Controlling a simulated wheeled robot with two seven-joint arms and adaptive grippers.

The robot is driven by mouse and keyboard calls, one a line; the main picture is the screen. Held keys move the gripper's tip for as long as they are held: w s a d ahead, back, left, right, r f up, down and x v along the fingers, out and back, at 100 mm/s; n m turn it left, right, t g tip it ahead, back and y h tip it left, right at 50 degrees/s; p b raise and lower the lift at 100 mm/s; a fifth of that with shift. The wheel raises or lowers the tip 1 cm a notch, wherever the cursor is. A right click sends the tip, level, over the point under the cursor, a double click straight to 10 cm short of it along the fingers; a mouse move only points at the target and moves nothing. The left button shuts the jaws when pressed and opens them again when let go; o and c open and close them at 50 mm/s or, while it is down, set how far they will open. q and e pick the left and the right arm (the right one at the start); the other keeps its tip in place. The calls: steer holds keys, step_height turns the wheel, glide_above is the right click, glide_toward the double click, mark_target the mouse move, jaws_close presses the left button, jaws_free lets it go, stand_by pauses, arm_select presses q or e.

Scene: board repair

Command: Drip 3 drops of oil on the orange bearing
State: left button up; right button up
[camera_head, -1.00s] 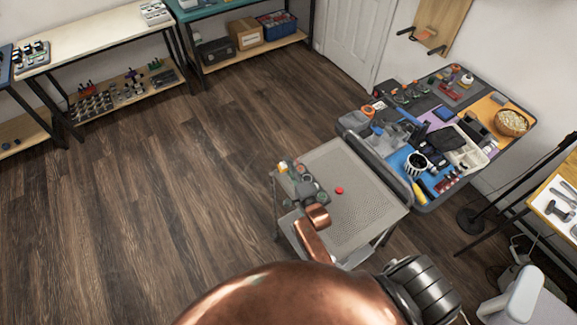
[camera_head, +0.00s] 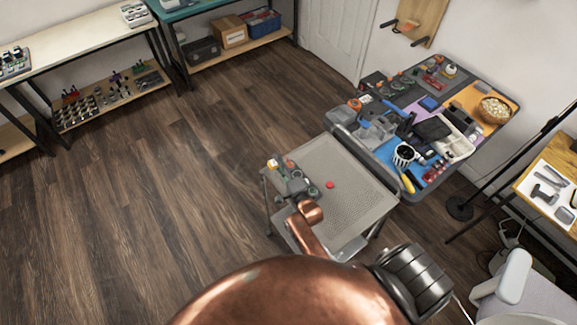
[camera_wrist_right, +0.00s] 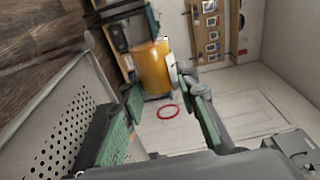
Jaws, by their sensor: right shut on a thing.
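My right gripper (camera_head: 290,183) is over the left part of the grey perforated cart top (camera_head: 345,215). In the right wrist view its green-padded fingers (camera_wrist_right: 155,98) are closed around an amber-orange bottle (camera_wrist_right: 153,68) with a white part on its side. In the head view the bottle is only a small yellow and white patch (camera_head: 274,163) at the fingertips. A small orange ring-like thing (camera_head: 354,104) lies at the near left of the cluttered workbench; I cannot tell if it is the bearing. My left gripper is not in view.
The cart stands against the cluttered workbench (camera_head: 412,195), which holds trays, tools and a bowl (camera_head: 495,110). Wooden floor on the left is clear. A table with tools (camera_head: 550,190) is at the right.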

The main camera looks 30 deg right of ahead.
steer(key=shift+d+r+m+p, duration=0.1)
steer(key=shift+r+m+p, duration=0.65)
steer(key=shift+m+p, duration=0.35)
steer(key=shift+r+m+p, duration=0.3)
steer(key=shift+m+p, duration=0.15)
steer(key=shift+m, duration=0.55)
steer(key=shift+f, duration=0.1)
stand_by(3.0)
